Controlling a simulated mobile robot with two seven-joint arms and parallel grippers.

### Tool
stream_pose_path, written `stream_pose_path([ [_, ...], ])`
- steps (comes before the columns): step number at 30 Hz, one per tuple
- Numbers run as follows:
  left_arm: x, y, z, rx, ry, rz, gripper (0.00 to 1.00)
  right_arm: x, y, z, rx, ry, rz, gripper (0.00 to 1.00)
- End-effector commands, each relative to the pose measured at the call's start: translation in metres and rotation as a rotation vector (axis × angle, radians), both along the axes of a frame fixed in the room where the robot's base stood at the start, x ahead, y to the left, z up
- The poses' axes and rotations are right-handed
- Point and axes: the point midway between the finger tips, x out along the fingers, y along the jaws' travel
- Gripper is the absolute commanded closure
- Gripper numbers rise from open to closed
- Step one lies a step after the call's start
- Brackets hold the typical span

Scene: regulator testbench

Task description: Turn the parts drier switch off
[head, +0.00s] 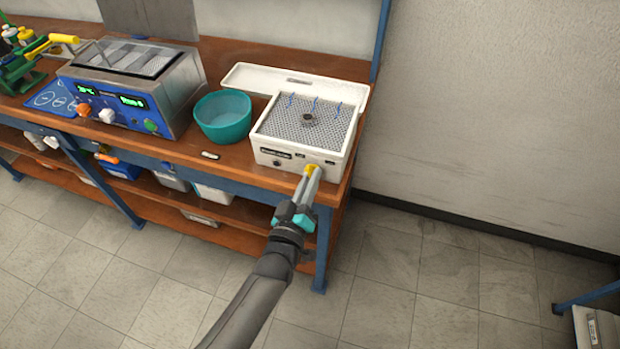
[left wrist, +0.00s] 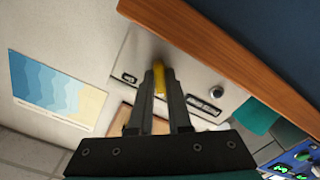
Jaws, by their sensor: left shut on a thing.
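The parts drier (head: 306,133) is a white box with a mesh top at the right end of the bench. Blue wavy arrows show above its mesh, and a small dark part lies on it. Its yellow switch knob (head: 311,169) is on the right of the front panel. My left gripper (head: 313,174) reaches the panel from the front and is shut on the yellow knob. In the left wrist view the yellow knob (left wrist: 159,78) shows between the fingers, partly hidden by them. I cannot tell the switch's position. My right gripper is not in view.
A teal bowl (head: 223,117) stands left of the drier, and a white lid or tray (head: 295,84) lies behind it. An ultrasonic-type bath with displays (head: 133,88) is further left. The bench's wooden edge (head: 240,177) runs below the panel. Floor in front is clear.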

Motion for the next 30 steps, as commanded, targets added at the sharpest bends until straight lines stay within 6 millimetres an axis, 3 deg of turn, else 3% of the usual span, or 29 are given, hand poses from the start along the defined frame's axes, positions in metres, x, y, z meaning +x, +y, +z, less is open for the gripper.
stream_pose_path([
  [23,-0.0006,-0.0001,-0.0008,-0.098,0.034,0.0,1.0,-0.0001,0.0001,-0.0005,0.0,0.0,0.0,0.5],
  [24,-0.0006,-0.0001,-0.0008,-0.097,0.034,0.0,0.8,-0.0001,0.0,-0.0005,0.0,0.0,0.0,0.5],
  [30,-0.0004,-0.0002,-0.0004,-0.097,0.033,0.0,0.58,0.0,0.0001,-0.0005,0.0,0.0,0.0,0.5],
])
